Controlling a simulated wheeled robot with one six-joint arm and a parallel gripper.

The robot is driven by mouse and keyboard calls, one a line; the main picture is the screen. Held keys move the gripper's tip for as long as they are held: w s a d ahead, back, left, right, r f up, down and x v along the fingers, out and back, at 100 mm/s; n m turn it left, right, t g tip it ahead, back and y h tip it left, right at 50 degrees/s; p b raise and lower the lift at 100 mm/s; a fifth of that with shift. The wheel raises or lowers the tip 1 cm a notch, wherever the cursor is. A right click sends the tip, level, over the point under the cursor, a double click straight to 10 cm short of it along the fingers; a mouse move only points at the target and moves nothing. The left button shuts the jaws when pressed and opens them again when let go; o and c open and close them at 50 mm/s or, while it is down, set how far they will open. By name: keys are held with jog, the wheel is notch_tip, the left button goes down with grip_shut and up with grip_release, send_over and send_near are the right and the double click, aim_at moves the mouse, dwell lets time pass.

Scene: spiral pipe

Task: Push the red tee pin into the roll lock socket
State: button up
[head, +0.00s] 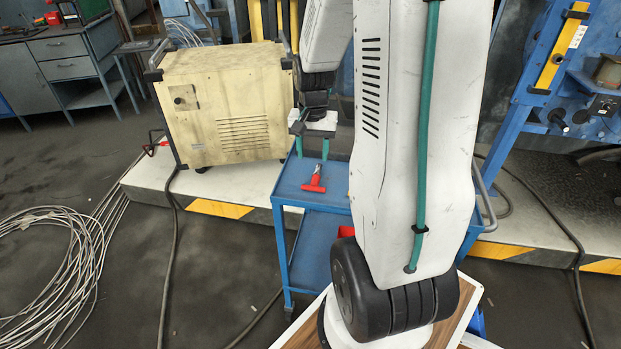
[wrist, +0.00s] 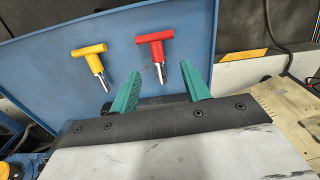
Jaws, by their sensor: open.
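The red tee pin (head: 314,180) lies on the top of the blue cart (head: 290,190), its metal shank pointing away from the front edge. In the wrist view the red tee pin (wrist: 156,40) lies just beyond the fingertips, a little left of the right finger, with its shank toward my gripper. My gripper (head: 312,153) is open and empty, its two green fingers apart above the far part of the cart. The fingers of my gripper (wrist: 160,82) also show in the wrist view, with nothing between them. I cannot make out the roll lock socket.
A yellow tee pin (wrist: 93,62) lies beside the red one on the cart. A cream cabinet (head: 225,105) stands behind left. A blue frame (head: 535,75) with equipment stands at the right. Cables (head: 60,250) lie coiled on the floor at left.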

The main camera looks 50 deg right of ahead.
aim_at(315, 176)
jog(key=shift+d+f+m, duration=0.3)
jog(key=shift+d+f, duration=0.5)
jog(key=shift+f, duration=0.25)
jog(key=f, duration=0.7)
jog(key=shift+w+f, duration=0.2)
jog(key=shift+f, duration=0.05)
grip_shut()
jog(key=shift+r, duration=0.1)
